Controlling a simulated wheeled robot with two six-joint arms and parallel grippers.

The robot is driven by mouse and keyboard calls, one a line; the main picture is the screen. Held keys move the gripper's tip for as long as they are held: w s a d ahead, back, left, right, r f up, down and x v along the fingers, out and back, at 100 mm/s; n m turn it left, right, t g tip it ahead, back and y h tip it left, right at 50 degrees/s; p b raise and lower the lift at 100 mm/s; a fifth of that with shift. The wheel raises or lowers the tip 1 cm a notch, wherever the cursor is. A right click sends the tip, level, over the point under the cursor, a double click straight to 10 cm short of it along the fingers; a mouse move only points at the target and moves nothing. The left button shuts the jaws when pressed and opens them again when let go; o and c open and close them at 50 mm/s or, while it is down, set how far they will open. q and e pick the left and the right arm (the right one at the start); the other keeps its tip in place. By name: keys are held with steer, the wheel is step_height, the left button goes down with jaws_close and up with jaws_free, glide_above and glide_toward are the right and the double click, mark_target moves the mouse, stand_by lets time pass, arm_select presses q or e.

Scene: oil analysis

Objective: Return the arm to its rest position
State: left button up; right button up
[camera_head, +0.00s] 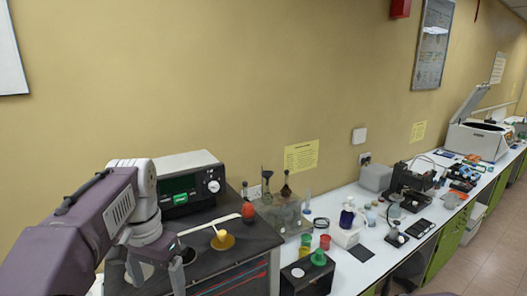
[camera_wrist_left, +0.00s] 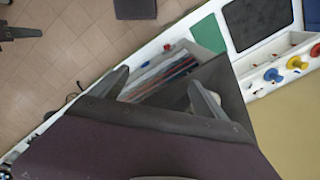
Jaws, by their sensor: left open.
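My left arm (camera_head: 105,215), purple and grey, comes in from the left in the head view and reaches over the left end of the bench. Its wrist bends down in front of the white-and-black instrument with a green display (camera_head: 185,185). In the left wrist view my left gripper (camera_wrist_left: 158,84) has its two grey fingers spread wide with nothing between them. Beyond the fingers lie a dark surface and a panel with red and blue lines (camera_wrist_left: 160,72).
Flasks (camera_head: 286,192), coloured cups (camera_head: 306,240) and a centrifuge-like machine (camera_head: 476,138) stand further right.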

arm_select(q)
steer(key=s+d+f+n+b, duration=0.1)
steer(key=f+b, duration=0.3)
steer(key=f, duration=0.7)
steer(key=s+d+f+n+b, duration=0.1)
steer(key=s+d+f+b, duration=0.1)
steer(key=f, duration=1)
steer(key=s+d+f+n+t+b, duration=0.1)
steer(key=s+f+b, duration=0.3)
steer(key=f, duration=0.8)
steer(key=shift+d+f+b, duration=0.15)
steer(key=shift+f+b, duration=0.05)
steer(key=shift+b, duration=0.75)
arm_select(e)
step_height(320, 180, down, 13)
steer(key=shift+w+f, duration=0.15)
steer(key=shift+w, duration=0.3)
arm_select(q)
steer(key=shift+w, duration=0.1)
arm_select(e)
steer(key=shift+w, duration=0.15)
